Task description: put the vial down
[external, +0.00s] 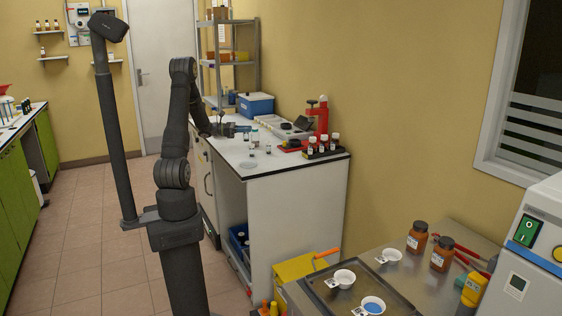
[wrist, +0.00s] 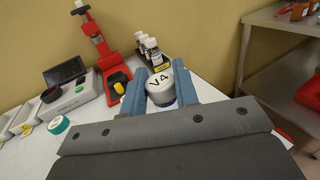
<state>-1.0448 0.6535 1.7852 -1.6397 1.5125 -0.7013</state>
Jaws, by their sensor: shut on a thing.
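The vial (wrist: 160,90) has a white cap marked "V4" and shows in the wrist view from above. My gripper (wrist: 161,83) is shut on it, with one blue-grey finger on each side of the cap. The vial's lower part is mostly hidden by the cap and fingers, so I cannot tell whether its base touches the counter. In the external view my gripper (external: 226,130) is low over the white counter (external: 290,165), towards its left part, and the held vial is too small to make out there.
Small clear vials (external: 254,138) stand on the counter right of my gripper. A green-capped item (wrist: 58,125) lies left in the wrist view. A balance (wrist: 72,98), a red press (wrist: 95,35) and a rack of dark bottles (wrist: 152,50) stand behind. The counter's front is mostly clear.

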